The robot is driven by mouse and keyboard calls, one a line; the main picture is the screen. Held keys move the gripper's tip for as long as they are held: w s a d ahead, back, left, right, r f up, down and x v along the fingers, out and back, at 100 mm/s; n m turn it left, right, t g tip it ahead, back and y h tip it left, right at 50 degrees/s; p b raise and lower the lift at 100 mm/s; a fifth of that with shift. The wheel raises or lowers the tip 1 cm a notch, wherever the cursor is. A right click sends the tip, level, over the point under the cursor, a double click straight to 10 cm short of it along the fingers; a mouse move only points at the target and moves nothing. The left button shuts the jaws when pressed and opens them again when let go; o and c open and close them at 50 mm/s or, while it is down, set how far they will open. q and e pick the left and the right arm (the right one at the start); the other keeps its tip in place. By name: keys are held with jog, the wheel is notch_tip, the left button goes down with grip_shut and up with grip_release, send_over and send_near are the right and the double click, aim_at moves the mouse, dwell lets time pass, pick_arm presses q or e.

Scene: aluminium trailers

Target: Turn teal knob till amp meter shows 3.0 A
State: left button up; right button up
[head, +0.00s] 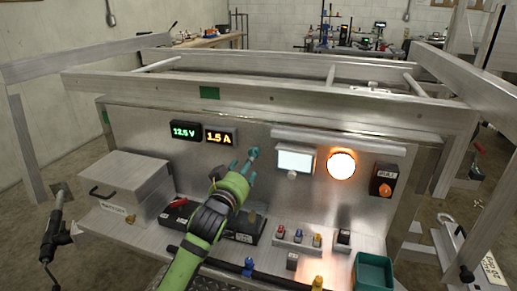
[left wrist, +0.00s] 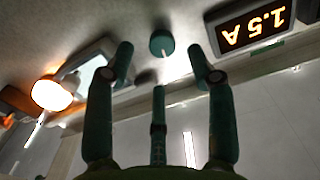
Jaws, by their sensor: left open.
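The teal knob (head: 255,152) is on the upright metal panel, right of the amp meter. In the left wrist view the round knob (left wrist: 162,42) has a pale pointer line and sits ahead of the fingertips, between them. The amp meter (head: 220,137) reads 1.5 A in orange; it shows upside down in the left wrist view (left wrist: 250,24). My left gripper (head: 246,166) is open, with its fingers spread on either side of the knob's line. I see a gap between the fingertips and the knob, and nothing is held. My right gripper is not in view.
A green voltmeter (head: 185,131) reads about 12.5 V. Below stand a row of coloured terminals (head: 298,237) and a green bin (head: 373,272).

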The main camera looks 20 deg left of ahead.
aim_at(255, 151)
pick_arm(q)
jog(key=w, duration=0.6)
jog(key=shift+w+d+r, duration=0.15)
jog(key=shift+r, duration=0.05)
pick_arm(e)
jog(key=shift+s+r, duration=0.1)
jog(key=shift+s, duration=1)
pick_arm(q)
jog(key=shift+c, duration=0.4)
grip_shut()
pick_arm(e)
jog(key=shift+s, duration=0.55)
